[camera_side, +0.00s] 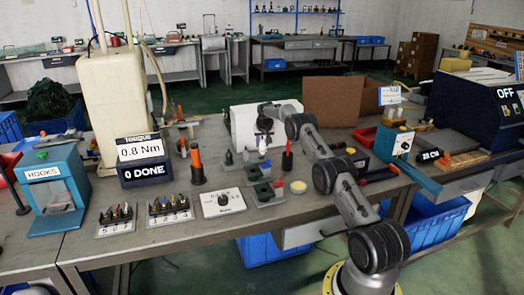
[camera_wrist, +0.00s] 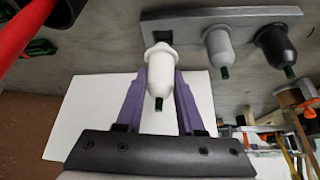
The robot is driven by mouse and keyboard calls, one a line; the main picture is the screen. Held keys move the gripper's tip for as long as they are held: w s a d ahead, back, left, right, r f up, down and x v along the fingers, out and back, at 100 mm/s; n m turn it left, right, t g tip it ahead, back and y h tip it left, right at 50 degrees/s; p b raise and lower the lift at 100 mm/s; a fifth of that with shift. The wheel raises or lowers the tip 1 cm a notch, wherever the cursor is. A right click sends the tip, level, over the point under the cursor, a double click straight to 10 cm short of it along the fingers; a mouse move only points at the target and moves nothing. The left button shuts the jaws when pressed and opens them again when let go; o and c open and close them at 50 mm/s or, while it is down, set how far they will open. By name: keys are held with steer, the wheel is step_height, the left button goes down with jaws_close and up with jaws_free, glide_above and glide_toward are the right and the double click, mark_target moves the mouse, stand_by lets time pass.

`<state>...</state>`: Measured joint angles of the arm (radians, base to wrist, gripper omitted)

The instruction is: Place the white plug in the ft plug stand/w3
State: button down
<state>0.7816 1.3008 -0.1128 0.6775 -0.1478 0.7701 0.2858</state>
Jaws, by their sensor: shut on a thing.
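The white plug (camera_wrist: 159,72) is between the purple fingers of my gripper (camera_wrist: 160,80), which is shut on it. Its green-black tip points towards the bottom of the wrist view. The grey plug stand (camera_wrist: 186,28) lies just behind it. A square opening at the stand's left end sits directly behind the white plug and is partly hidden by it. I cannot tell whether the plug touches the stand. A grey plug (camera_wrist: 218,45) and a black plug (camera_wrist: 276,48) occupy places to the right. In the side view my gripper (camera_side: 264,139) hangs over the stand area, with the plug too small to judge.
A red-handled tool (camera_wrist: 22,28) is close at the upper left in the wrist view. A white box (camera_side: 242,124) stands behind my gripper. An orange-topped driver (camera_side: 197,168), green fixtures (camera_side: 264,191) and a dial plate (camera_side: 222,201) are nearby on the bench.

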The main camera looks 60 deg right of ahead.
mark_target(262, 149)
steer(key=shift+w+d+f, duration=0.2)
steer(key=shift+f, duration=1.7)
steer(key=shift+f, duration=0.2)
steer(key=c, duration=0.5)
jaws_free()
steer(key=shift+r, duration=0.15)
